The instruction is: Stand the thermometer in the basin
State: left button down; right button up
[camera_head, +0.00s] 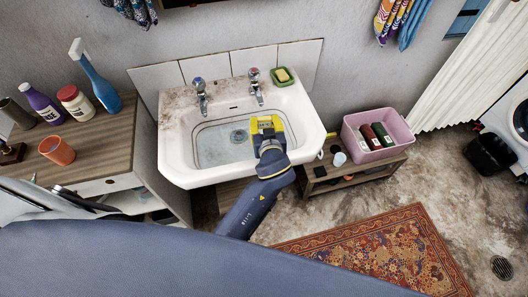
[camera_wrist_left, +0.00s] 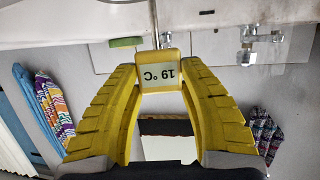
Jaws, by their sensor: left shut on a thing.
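The basin (camera_head: 215,178) is a white sink against the wall, with water and a drain visible inside. My left gripper (camera_head: 266,124) is over the right part of the basin in the head view. In the left wrist view its yellow fingers (camera_wrist_left: 160,85) are shut on the thermometer (camera_wrist_left: 158,74), a yellow-framed block with a display reading 19 °C. That view is upside down, and a thin stem runs from the block toward the basin (camera_wrist_left: 40,30). The stem's tip is out of view, so I cannot tell whether it touches the basin. My right gripper is not in view.
Two taps (camera_head: 201,98) (camera_head: 255,88) and a green soap dish (camera_head: 284,77) are at the basin's back. A wooden cabinet (camera_head: 105,150) with bottles stands left. A low bench (camera_head: 355,172) with a pink crate (camera_head: 352,135) stands right. The basin's left half is clear.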

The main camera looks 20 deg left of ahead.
pick_arm(q)
jog(key=shift+f+n+g+y, duration=0.3)
jog(key=shift+f+n+y, duration=0.15)
jog(key=shift+n+y, duration=0.35)
jog(key=shift+f, duration=2.35)
jog(key=c, duration=0.8)
grip_release()
jog(key=shift+c, duration=0.2)
jog(key=shift+v, duration=2.8)
